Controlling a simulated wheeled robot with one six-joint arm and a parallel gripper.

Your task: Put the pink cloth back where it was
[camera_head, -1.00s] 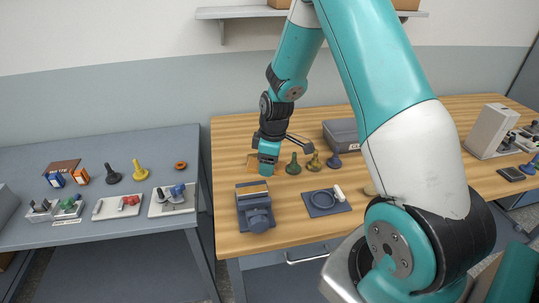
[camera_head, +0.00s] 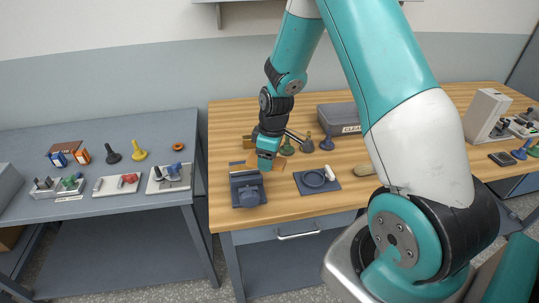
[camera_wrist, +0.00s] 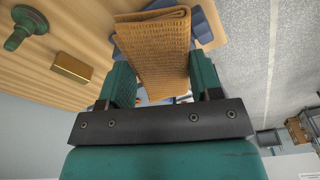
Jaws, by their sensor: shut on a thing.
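A folded, woven orange-brown cloth (camera_wrist: 155,50) is pinched between the two teal fingers of my gripper (camera_wrist: 152,90) in the wrist view. No clearly pink cloth shows; this is the only cloth I can make out. In the head view, my gripper (camera_head: 267,163) points down over the wooden table, just behind and right of a dark blue-grey device (camera_head: 247,190). Orange-brown edges of the cloth (camera_head: 280,167) show beside the fingers there. I cannot tell whether the cloth touches the table.
A brass block (camera_wrist: 72,69) and a green knobbed piece (camera_wrist: 28,27) stand near my gripper in the wrist view. A blue mat (camera_head: 316,182) with a ring lies to the right, and a grey case (camera_head: 338,118) behind. A grey table (camera_head: 100,215) stands left across a gap.

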